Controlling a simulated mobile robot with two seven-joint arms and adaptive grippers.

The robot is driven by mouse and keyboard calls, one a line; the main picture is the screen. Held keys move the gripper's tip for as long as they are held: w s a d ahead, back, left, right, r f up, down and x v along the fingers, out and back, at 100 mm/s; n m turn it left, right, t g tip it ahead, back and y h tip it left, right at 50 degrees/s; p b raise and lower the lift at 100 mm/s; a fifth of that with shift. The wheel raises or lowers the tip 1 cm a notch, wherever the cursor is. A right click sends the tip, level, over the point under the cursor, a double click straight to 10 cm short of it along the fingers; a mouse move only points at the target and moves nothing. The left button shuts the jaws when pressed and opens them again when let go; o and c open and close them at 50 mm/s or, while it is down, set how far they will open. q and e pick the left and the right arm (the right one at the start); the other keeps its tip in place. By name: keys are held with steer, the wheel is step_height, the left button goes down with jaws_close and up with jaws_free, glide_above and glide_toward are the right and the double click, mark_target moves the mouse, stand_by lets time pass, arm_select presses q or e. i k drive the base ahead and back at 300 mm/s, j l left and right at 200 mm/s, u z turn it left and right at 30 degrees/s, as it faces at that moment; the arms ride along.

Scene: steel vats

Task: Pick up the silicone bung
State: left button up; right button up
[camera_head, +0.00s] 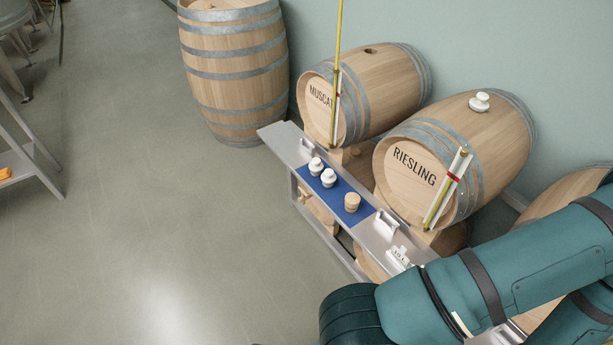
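Two white bungs, which look like silicone, stand side by side on a blue mat (331,196) on a narrow metal shelf. One white bung (316,166) is at the far end and the other white bung (328,178) is just nearer. A tan, cork-like bung (352,202) stands on the same mat, nearer still. Another white bung (479,102) sits on top of the RIESLING barrel. An arm of mine crosses the lower right, but no gripper fingers show. Neither gripper is in view.
The metal shelf (273,131) runs in front of the MUSCAT barrel (390,85) and the RIESLING barrel (490,140). The MUSCAT barrel has an open hole on top. An upright barrel (235,75) stands behind. A small white item (399,256) is on the shelf.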

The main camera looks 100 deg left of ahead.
mark_target(328, 178)
steer(key=u, duration=3.05)
steer(key=i+j+z, duration=0.1)
steer(key=i+j, duration=0.3)
steer(key=j, duration=0.2)
steer(key=i+j+z, duration=0.25)
steer(key=j, duration=0.4)
steer(key=i+j, duration=0.25)
steer(key=i+j+z, duration=0.15)
steer(key=j, duration=0.25)
steer(key=i+j, duration=0.15)
steer(key=j, duration=0.2)
steer(key=i+z, duration=0.05)
